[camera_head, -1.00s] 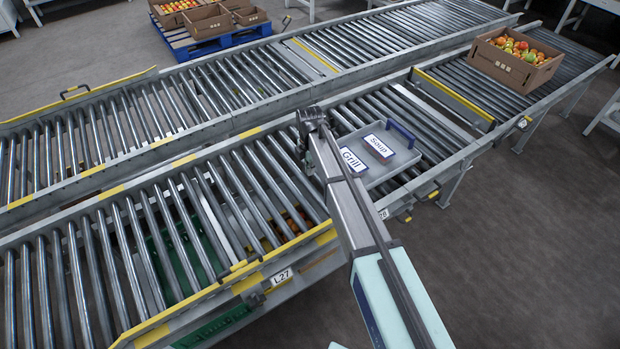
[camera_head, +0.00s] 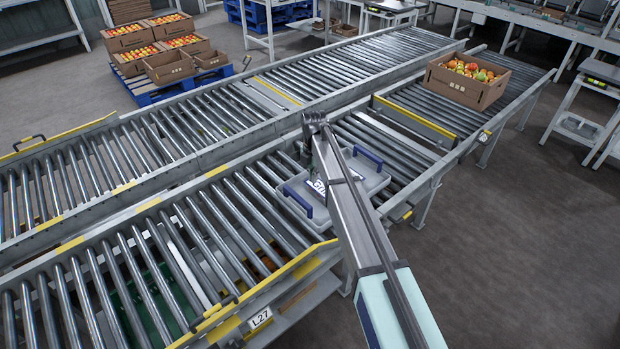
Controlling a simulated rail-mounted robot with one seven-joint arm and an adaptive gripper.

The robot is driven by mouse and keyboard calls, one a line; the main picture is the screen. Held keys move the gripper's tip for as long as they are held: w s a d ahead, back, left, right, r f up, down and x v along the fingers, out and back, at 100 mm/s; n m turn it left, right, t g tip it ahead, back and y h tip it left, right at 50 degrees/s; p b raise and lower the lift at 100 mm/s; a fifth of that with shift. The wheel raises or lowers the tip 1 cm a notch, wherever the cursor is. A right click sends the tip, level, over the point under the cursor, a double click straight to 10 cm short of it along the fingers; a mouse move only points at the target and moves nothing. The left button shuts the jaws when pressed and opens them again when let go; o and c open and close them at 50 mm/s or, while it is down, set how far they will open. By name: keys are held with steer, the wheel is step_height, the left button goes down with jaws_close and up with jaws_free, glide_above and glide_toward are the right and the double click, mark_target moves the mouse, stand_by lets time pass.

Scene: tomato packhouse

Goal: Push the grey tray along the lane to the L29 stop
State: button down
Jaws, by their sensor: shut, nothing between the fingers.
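The grey tray (camera_head: 296,186) sits on the near roller lane (camera_head: 225,235), with a blue handle (camera_head: 298,201) at its left end and another (camera_head: 368,154) at its right. A white label with dark letters (camera_head: 320,187) shows partly on it; my arm hides the tray's middle. My gripper (camera_head: 311,150) is shut and points down near the tray's far side; its tips are hard to make out, and I cannot tell whether it touches the tray. A yellow-edged crossbar (camera_head: 415,117) spans the lane further right. No L29 sign is readable; an L27 sign (camera_head: 260,317) shows lower left.
A cardboard box of tomatoes (camera_head: 468,82) stands on the rollers beyond the crossbar. Bare rollers lie between tray and crossbar. A parallel lane (camera_head: 190,125) runs behind. Boxes on a blue pallet (camera_head: 180,88) stand at back left.

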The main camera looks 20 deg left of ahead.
mark_target(302, 198)
step_height(302, 198, down, 8)
steer(key=shift+f, duration=0.1)
steer(key=s, duration=0.1)
steer(key=s+a, duration=0.1)
steer(key=shift+s+r+p, duration=0.3)
steer(key=shift+s+a, duration=0.35)
steer(key=shift+s, duration=0.2)
steer(key=shift+s+a+p, duration=0.15)
steer(key=shift+s+a, duration=0.1)
steer(key=shift+s, duration=0.25)
steer(key=shift+s+a+p, duration=0.15)
steer(key=shift+s+a, duration=0.1)
steer(key=shift+s, duration=0.2)
steer(key=shift+w, duration=0.2)
